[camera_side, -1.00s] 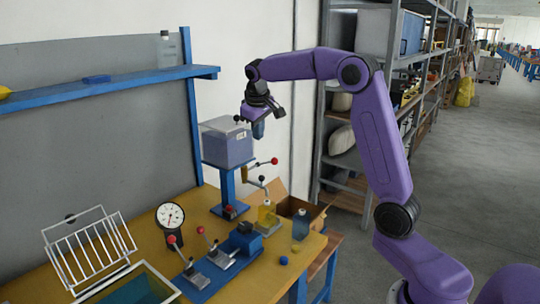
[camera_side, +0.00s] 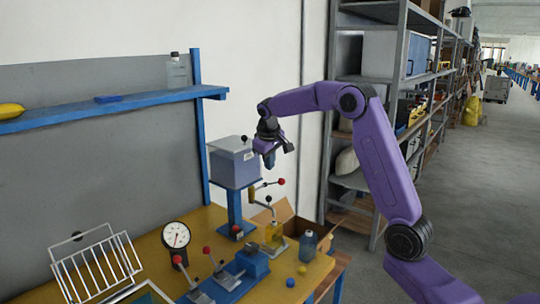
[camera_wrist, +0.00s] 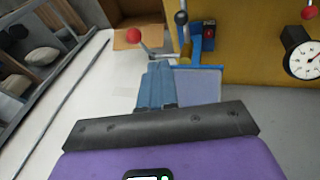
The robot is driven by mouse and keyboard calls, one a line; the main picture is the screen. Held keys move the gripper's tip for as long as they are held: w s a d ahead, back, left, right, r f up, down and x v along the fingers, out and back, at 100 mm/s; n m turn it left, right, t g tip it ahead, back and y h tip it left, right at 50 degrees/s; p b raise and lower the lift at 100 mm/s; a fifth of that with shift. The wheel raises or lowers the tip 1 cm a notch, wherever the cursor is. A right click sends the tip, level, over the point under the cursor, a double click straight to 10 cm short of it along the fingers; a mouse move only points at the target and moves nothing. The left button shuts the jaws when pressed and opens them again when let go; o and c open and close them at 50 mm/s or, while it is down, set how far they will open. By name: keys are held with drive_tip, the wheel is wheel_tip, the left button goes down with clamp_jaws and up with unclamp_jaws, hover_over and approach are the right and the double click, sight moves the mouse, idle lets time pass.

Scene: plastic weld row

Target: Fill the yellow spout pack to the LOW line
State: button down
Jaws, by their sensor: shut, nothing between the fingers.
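The yellow spout pack (camera_side: 274,236) stands upright on the bench under the tap of a clear-walled tank (camera_side: 235,168). Its fill line and level are too small to read. The tank's tap has a lever with a red knob (camera_side: 281,181). My gripper (camera_side: 268,163) is shut and empty, in the air just right of the tank and above the lever. In the wrist view its blue fingers (camera_wrist: 155,85) are together beside the tank (camera_wrist: 198,84), with a red knob (camera_wrist: 134,35) beyond them.
A grey-blue bottle (camera_side: 308,244) stands right of the pack, with a blue ball (camera_side: 290,282) and a yellow ball (camera_side: 302,270) in front. Red-knobbed levers (camera_side: 226,278), a dial gauge (camera_side: 176,236) and a wire rack (camera_side: 95,264) stand to the left. An open cardboard box (camera_side: 290,219) is behind.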

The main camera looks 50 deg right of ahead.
drive_tip(key=d+f, duration=0.4)
drive_tip(key=f, duration=0.2)
drive_tip(key=shift+w+d+f, duration=0.15)
drive_tip(key=shift+d+f, duration=0.05)
drive_tip(key=shift+d, duration=0.15)
